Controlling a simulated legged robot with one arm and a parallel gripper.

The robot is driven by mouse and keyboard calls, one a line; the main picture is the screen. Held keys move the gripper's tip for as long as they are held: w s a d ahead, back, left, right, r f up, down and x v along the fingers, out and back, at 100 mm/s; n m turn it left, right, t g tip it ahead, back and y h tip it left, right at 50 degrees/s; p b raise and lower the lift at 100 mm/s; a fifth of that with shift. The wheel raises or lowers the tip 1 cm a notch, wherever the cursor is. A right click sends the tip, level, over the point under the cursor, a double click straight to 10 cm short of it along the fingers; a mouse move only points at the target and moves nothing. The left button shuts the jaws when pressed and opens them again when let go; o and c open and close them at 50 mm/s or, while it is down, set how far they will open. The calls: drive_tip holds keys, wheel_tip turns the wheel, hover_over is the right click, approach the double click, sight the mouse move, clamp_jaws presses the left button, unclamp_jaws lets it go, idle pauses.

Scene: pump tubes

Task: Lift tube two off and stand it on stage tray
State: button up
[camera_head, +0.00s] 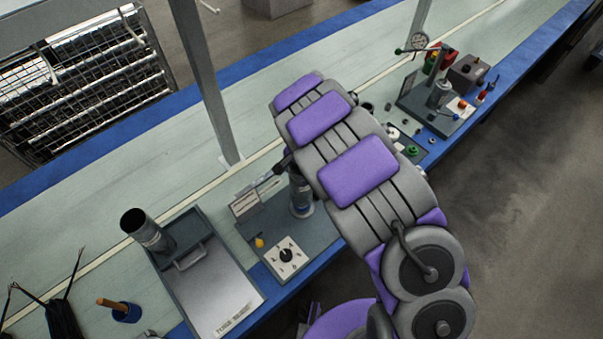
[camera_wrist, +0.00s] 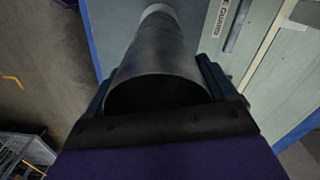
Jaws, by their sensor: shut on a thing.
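My gripper (camera_wrist: 155,88) is shut on a grey cylindrical tube (camera_wrist: 158,50), with one dark finger on each side. I look into the tube's dark open end; its far end is lighter. In the head view this tube (camera_head: 301,196) shows upright over the dark base plate (camera_head: 318,232), partly behind my arm. I cannot tell whether it touches the plate, and no tube number is readable. Another grey tube (camera_head: 150,236), with a dark open top, stands in the back part of a grey tray (camera_head: 222,292) to the left. This labelled tray looks like the stage tray.
A small white square with a black knob (camera_head: 286,256) sits on the plate's front. A small sign (camera_head: 245,203) stands behind it. A gauge stand (camera_head: 437,95) is at the far right. A wooden-handled tool (camera_head: 119,310) is left of the tray. The tray's front part is bare.

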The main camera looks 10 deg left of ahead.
wheel_tip(320, 180, up, 13)
drive_tip(key=p, duration=0.4)
drive_tip(key=shift+p, duration=0.3)
idle(1.7)
idle(0.4)
